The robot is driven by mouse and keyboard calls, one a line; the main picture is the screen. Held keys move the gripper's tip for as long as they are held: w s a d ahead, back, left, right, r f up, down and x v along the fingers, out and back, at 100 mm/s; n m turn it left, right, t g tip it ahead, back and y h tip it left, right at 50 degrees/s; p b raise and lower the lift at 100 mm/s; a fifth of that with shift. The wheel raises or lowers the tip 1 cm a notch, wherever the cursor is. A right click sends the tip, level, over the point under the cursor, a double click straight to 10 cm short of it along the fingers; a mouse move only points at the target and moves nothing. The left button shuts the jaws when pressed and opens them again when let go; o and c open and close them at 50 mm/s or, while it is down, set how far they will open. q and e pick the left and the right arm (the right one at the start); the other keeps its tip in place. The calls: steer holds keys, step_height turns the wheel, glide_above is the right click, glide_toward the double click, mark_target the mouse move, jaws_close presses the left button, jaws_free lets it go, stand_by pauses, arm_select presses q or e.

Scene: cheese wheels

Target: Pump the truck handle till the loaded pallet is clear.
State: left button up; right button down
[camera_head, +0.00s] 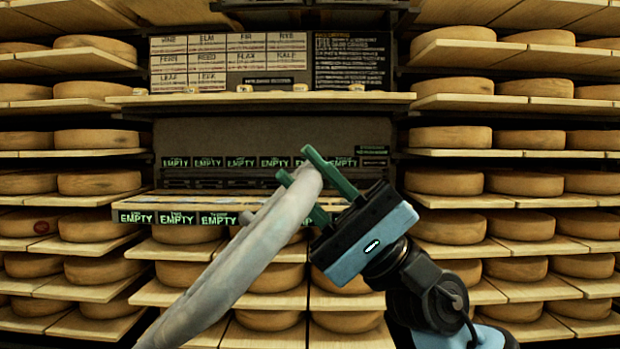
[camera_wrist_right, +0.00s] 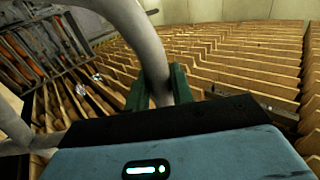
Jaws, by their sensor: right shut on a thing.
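The truck handle (camera_head: 245,262) is a pale grey bent tube that rises from the bottom left to the middle of the head view. My right gripper (camera_head: 309,182) has its two green fingers on either side of the tube's upper end and is shut on it. In the right wrist view the tube (camera_wrist_right: 152,45) curves down between the fingers of the right gripper (camera_wrist_right: 160,88). The pallet, its load and the truck's body do not show in the head view. My left gripper is not in view.
Wooden shelves (camera_head: 88,199) with many cheese wheels (camera_head: 94,183) stand on both sides and below. A ledge with green "EMPTY" labels (camera_head: 180,217) lies behind the handle.

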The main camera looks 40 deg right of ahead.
steer(key=c, duration=1.3)
jaws_free()
steer(key=shift+o, duration=0.2)
steer(key=b+v, duration=0.2)
steer(key=v, duration=0.5)
steer(key=shift+s+d+f+b, duration=0.15)
steer(key=shift+d+f+b, duration=0.1)
steer(key=shift+f+b, duration=0.05)
